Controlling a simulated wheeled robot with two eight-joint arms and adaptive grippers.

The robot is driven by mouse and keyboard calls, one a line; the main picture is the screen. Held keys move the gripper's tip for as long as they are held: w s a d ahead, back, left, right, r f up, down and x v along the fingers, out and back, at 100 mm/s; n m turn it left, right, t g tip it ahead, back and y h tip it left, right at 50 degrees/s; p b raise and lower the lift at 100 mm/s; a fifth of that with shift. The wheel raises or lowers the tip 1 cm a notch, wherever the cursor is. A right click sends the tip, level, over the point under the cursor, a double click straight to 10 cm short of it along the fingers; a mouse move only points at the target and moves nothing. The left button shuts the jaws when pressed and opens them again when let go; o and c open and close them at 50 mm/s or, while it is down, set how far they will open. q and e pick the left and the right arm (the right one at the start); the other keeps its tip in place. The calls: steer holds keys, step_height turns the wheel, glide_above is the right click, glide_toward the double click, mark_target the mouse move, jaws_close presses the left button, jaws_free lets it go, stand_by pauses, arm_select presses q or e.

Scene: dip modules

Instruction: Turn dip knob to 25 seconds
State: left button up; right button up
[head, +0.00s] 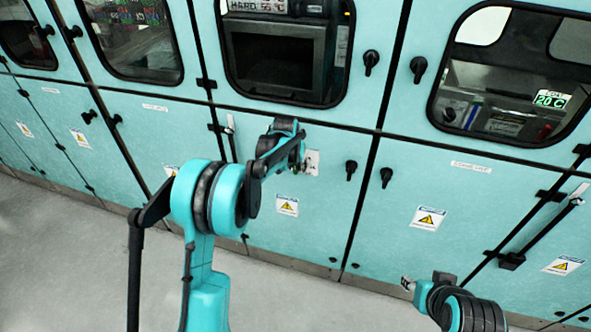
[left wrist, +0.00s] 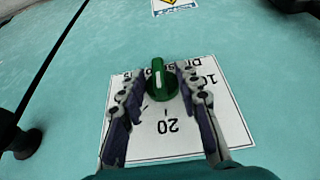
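The dip knob (left wrist: 161,84) is green with a white line, on a white dial plate (left wrist: 150,147) on a teal panel. The plate reads upside down in the left wrist view, with 20 below the knob and a partly hidden 10 at upper right. The knob's white line runs nearly up and down the picture. My left gripper (left wrist: 160,74) is open, its fingers on either side of the knob; contact is unclear. In the head view the left gripper (head: 298,164) is at the plate (head: 313,162). My right gripper (head: 407,284) is low at right; its opening is too small to tell.
Black door handles (head: 351,169) stick out to the right of the plate. A window (head: 285,50) is above. A warning label (head: 287,206) is below. A dark handle (left wrist: 22,140) stands at left in the left wrist view. The floor (head: 70,255) is clear.

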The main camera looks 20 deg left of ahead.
arm_select(q)
steer(key=shift+f, duration=0.1)
jaws_close()
steer(key=shift+d+y, duration=0.1)
steer(key=shift+y, duration=0.2)
steer(key=shift+d+y, duration=0.1)
steer(key=shift+y, duration=0.5)
steer(key=shift+d+f+m+y, duration=0.1)
steer(key=shift+m+y, duration=0.3)
steer(key=shift+y, duration=0.8)
steer(key=shift+d+f+m+t+y+b, duration=0.1)
steer(key=shift+m+t+y+b, duration=0.2)
steer(key=shift+y, duration=0.7)
steer(key=shift+d+m+t+y+b, duration=0.15)
steer(key=shift+y+b, duration=0.25)
steer(key=shift+y, duration=0.6)
steer(key=shift+a, duration=0.1)
